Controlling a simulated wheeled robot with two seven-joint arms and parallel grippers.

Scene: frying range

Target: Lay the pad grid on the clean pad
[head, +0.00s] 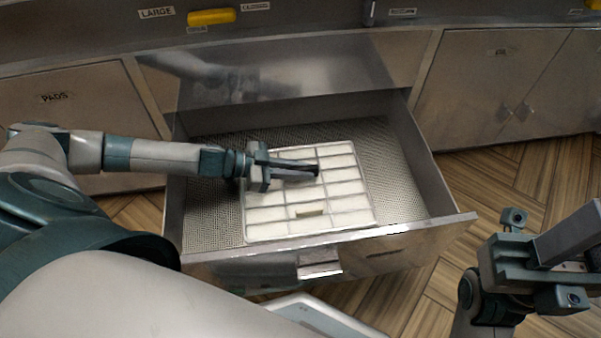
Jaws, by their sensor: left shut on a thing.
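The pad grid (333,189), a pale wire frame with several cells, is in the open drawer. The clean pad (267,214) shows white through its cells. The grid looks level and lined up over the pad; I cannot tell whether a small gap is left between them. My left gripper (316,171) reaches in from the left and is shut on the grid near its middle; its fingers hide the gripped part. A small pale tab (309,210) stands out on the near part of the grid. My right gripper (575,245) is at the lower right, away from the drawer, its fingertips cut off by the picture edge.
The drawer (425,227) is pulled out, with a perforated metal floor (208,213) and raised walls around the pad. A cabinet marked PADS (60,105) is at left, closed doors (510,85) at right. A yellow handle (211,17) is on the range above.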

